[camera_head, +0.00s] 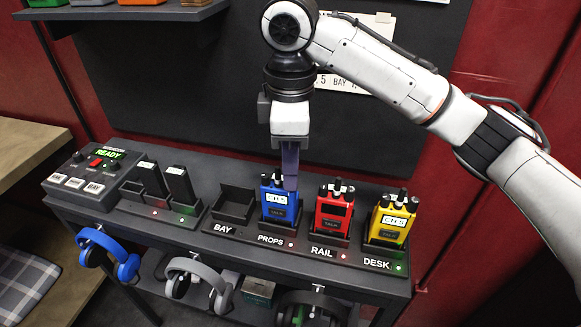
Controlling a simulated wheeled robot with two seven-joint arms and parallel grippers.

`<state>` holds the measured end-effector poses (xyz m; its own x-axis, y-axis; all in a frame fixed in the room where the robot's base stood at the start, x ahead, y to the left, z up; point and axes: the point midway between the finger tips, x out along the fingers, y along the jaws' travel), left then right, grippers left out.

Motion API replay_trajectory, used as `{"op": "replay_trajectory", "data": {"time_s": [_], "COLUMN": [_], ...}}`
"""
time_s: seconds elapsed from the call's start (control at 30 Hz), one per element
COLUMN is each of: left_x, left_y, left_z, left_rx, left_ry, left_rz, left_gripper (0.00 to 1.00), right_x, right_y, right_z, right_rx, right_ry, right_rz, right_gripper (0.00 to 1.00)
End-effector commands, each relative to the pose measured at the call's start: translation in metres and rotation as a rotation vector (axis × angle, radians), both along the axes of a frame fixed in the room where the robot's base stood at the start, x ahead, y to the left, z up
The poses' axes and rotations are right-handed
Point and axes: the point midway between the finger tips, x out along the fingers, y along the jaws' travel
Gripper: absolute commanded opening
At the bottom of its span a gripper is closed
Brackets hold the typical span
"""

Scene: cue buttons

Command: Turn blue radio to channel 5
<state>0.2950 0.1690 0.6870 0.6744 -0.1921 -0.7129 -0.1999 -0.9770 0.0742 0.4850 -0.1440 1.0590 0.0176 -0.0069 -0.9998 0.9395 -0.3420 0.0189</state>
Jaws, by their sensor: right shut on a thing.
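The blue radio (280,203) stands upright in the dock slot labelled PROPS. Its small white display shows characters too small to read surely. My right gripper (290,185) comes straight down from above onto the top right of the blue radio. It is shut on the knob there, which its fingers hide. My left gripper is not in view.
A red radio (333,212) stands at RAIL and a yellow radio (391,219) at DESK, close on the right. The BAY slot (233,204) is empty. A console (95,170) reading READY and a charger with two black packs (165,185) stand left. Headphones (108,250) hang below.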

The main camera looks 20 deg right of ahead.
Motion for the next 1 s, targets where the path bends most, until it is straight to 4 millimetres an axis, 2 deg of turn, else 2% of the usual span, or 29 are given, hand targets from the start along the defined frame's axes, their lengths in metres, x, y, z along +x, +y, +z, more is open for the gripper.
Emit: {"op": "replay_trajectory", "data": {"time_s": [0.2, 0.23, 0.3, 0.33, 0.67, 0.77, 1.0], "left_x": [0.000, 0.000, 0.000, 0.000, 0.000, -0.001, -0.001], "left_y": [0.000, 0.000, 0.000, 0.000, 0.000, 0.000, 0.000], "left_z": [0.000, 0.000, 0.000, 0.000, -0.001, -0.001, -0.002], "left_rx": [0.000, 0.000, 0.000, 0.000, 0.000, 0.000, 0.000], "left_ry": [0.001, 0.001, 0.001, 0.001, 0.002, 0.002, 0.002], "left_rz": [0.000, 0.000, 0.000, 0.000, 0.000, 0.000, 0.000], "left_gripper": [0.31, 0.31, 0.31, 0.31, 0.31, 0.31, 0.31], "right_x": [0.000, 0.000, 0.000, 0.000, 0.000, 0.001, 0.000], "right_y": [0.000, 0.000, 0.000, 0.000, 0.000, 0.000, 0.000], "right_z": [0.001, 0.001, 0.001, 0.001, 0.003, 0.013, 0.058], "right_rx": [0.001, 0.001, 0.001, 0.001, 0.000, 0.000, 0.000], "right_ry": [-0.001, -0.001, -0.001, -0.001, -0.002, -0.005, -0.007], "right_rz": [-0.001, -0.002, -0.002, -0.002, -0.003, -0.003, -0.005], "right_gripper": [0.00, 0.17, 0.28, 0.31, 0.31, 0.31, 0.31]}}
